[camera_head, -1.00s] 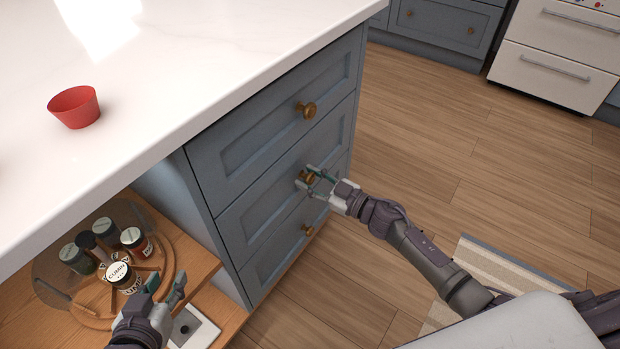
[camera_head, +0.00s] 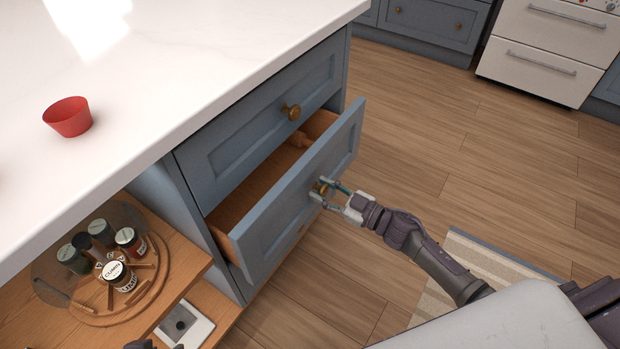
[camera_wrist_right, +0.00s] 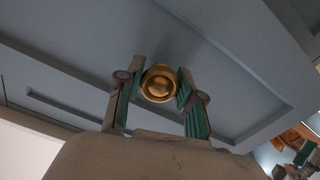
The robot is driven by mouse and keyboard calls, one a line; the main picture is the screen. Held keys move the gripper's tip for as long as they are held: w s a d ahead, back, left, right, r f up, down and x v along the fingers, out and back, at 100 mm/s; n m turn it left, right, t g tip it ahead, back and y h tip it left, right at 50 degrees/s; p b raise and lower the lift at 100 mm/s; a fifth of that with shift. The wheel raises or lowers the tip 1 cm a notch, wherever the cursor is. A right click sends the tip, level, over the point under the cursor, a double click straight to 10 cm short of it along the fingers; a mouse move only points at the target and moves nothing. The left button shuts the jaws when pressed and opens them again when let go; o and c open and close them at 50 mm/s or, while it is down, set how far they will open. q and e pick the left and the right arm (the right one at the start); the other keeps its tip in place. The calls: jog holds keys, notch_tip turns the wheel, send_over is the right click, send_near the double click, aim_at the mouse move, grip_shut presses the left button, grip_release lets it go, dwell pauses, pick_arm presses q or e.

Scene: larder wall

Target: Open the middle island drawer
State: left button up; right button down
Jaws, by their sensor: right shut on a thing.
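The middle island drawer (camera_head: 275,225) is blue-grey and stands pulled out below the closed top drawer (camera_head: 262,122). Its wooden inside shows. My right gripper (camera_head: 326,190) is shut on the drawer's round brass knob (camera_head: 321,187), in front of the drawer face. In the right wrist view the knob (camera_wrist_right: 158,83) sits between the two green-padded fingers, with the drawer front (camera_wrist_right: 215,65) behind. Only a small part of my left gripper (camera_head: 158,345) shows at the bottom edge of the head view, and its jaws are mostly cut off.
A red cup (camera_head: 69,117) stands on the white countertop (camera_head: 190,75). A turntable with several spice jars (camera_head: 117,275) is on the lower wooden shelf at left. The floor (camera_head: 430,130) right of the island is open.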

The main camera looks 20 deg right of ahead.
jog(key=v, duration=0.3)
jog(key=shift+r+p, duration=0.1)
jog(key=shift+p, duration=0.25)
pick_arm(q)
notch_tip(320, 180, down, 12)
jog(key=s+g+p, duration=0.1)
jog(key=g+p, duration=0.1)
jog(key=p, duration=0.3)
jog(key=shift+s+r, duration=0.25)
jog(key=shift+s, duration=0.1)
pick_arm(e)
jog(key=v, duration=2.2)
pick_arm(q)
jog(key=shift+a, duration=0.1)
pick_arm(e)
jog(key=shift+s+d, duration=0.1)
jog(key=shift+d, duration=0.05)
jog(key=c, duration=0.7)
grip_release()
jog(key=v, duration=1.2)
jog(key=shift+f, duration=0.2)
